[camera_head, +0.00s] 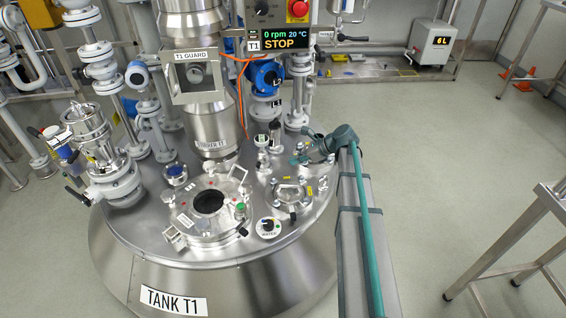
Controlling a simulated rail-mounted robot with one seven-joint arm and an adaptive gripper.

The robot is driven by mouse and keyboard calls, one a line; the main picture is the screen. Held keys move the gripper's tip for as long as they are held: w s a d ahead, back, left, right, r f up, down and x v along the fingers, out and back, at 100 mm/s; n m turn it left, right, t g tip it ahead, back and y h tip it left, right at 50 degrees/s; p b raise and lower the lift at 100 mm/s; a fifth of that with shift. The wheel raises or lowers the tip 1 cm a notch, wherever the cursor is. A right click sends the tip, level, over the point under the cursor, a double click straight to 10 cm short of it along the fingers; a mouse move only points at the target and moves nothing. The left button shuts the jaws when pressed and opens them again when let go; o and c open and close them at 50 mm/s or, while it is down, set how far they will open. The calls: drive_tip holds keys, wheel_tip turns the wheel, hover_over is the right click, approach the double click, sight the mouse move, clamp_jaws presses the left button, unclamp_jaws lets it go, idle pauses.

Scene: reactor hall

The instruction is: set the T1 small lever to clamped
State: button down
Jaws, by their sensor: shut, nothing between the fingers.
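The steel tank T1 (210,255) fills the middle of the head view, with its name plate on the front. On the right part of its lid sits a small round port (288,192) with a clamp frame and yellow labels around it. The small lever is too small to make out clearly among the fittings there, and I cannot tell its position. My gripper (297,160) is at the end of the teal arm, just above and behind this port. It is shut and empty, apparently apart from the port.
A WATER knob (268,227) is in front. Upright fittings (263,141) and a blue-headed instrument (265,77) stand close behind my gripper. A steel table (545,200) is at right; floor between is free.

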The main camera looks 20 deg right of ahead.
sight(259, 164)
drive_tip(key=b+x, duration=0.2)
drive_tip(key=x, duration=0.7)
drive_tip(key=shift+f, duration=0.2)
drive_tip(key=a, duration=0.1)
drive_tip(key=w, duration=0.1)
drive_tip(key=a+b, duration=0.1)
drive_tip(key=shift+w+a+r, duration=0.45)
drive_tip(key=shift+w+a, duration=0.05)
drive_tip(key=shift+a, duration=0.2)
drive_tip(key=shift+r+p, duration=0.1)
drive_tip(key=shift+p, duration=0.3)
